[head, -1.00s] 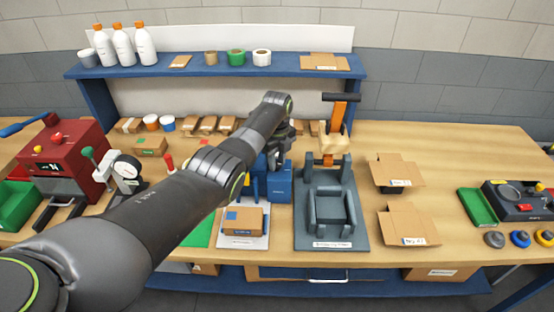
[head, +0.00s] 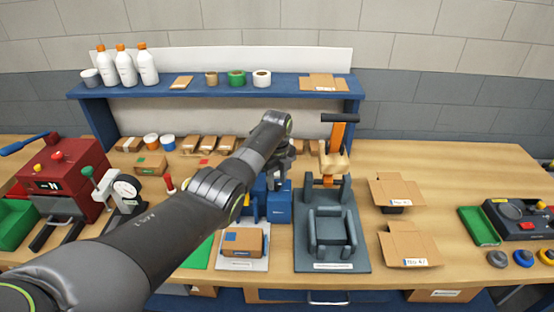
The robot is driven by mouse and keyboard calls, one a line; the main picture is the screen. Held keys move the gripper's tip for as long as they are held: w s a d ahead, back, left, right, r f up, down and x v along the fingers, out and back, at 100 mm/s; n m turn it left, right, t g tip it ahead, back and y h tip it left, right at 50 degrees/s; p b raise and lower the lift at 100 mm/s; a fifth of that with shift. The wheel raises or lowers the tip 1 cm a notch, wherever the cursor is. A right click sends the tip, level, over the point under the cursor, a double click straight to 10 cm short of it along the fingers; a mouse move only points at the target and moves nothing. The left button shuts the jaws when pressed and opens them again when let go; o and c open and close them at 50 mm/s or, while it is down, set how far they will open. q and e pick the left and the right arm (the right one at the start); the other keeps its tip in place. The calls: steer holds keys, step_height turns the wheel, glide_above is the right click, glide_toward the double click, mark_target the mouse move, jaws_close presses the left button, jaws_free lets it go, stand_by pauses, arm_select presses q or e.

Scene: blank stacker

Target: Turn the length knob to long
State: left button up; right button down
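No length knob can be made out clearly in the head view. A blue machine (head: 279,207) stands at the middle of the bench, partly hidden behind my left arm. My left gripper (head: 287,172) is above and behind this machine, left of the orange-handled press (head: 333,160). My own wrist hides most of its fingers, so I cannot tell whether it is open or holds anything. My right gripper is not in view.
A grey fixture (head: 331,232) stands right of the blue machine. Open cardboard boxes (head: 408,246) lie further right, near a dark console (head: 524,217) with a red button. A red machine (head: 62,180) and a dial gauge (head: 125,188) stand left. The back right bench is clear.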

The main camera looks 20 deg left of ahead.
arm_select(q)
step_height(320, 180, up, 13)
steer(key=b, duration=0.3)
step_height(320, 180, up, 4)
steer(key=p, duration=0.2)
glide_above(277, 183)
steer(key=shift+s, duration=0.2)
steer(key=shift+f, duration=0.1)
